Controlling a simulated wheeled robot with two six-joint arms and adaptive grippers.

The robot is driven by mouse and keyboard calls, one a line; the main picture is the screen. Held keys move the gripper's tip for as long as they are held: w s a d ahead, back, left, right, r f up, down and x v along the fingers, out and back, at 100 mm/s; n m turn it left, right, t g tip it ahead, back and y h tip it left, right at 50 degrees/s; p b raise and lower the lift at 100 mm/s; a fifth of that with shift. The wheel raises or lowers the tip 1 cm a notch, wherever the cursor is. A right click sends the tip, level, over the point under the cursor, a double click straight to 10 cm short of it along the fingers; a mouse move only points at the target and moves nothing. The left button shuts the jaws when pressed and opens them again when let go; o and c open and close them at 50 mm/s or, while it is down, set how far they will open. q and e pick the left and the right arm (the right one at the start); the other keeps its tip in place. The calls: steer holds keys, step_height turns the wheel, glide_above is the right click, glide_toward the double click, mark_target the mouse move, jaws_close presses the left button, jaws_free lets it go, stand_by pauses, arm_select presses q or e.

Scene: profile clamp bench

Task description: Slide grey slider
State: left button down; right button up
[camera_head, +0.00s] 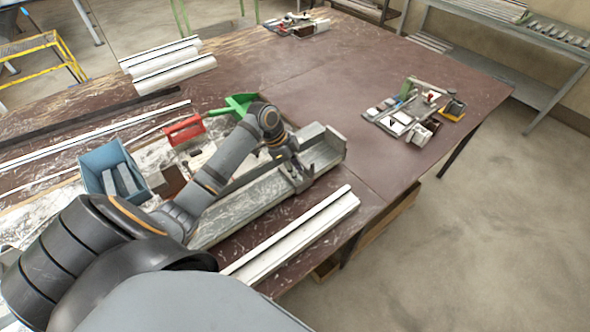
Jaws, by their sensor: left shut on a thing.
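A long grey metal profile clamp (240,206) lies on the brown workbench, running from lower left to upper right, with a raised end block (321,143) at its far right. My left arm reaches over it from the left. My left gripper (293,169) points down at the clamp near that end block and is shut on the small grey slider (298,183). The fingers and wrist hide much of the slider, so its exact outline is hard to tell. My right gripper is not in view.
A blue bin (106,161), a red block (184,130) and a green tool (236,104) lie left of the clamp. White profiles (296,232) lie in front and at the back left (168,62). Small parts (410,110) sit at right. The middle-right bench is clear.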

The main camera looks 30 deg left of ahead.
arm_select(q)
steer(key=c, duration=1.4)
jaws_free()
steer(key=shift+s, duration=0.15)
steer(key=shift+a+r, duration=0.15)
steer(key=shift+r, duration=0.05)
steer(key=v, duration=1.1)
steer(key=shift+r, duration=0.35)
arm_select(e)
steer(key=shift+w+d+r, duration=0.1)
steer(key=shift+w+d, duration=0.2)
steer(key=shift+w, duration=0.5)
arm_select(q)
steer(key=shift+s+a, duration=0.1)
steer(key=shift+s, duration=0.05)
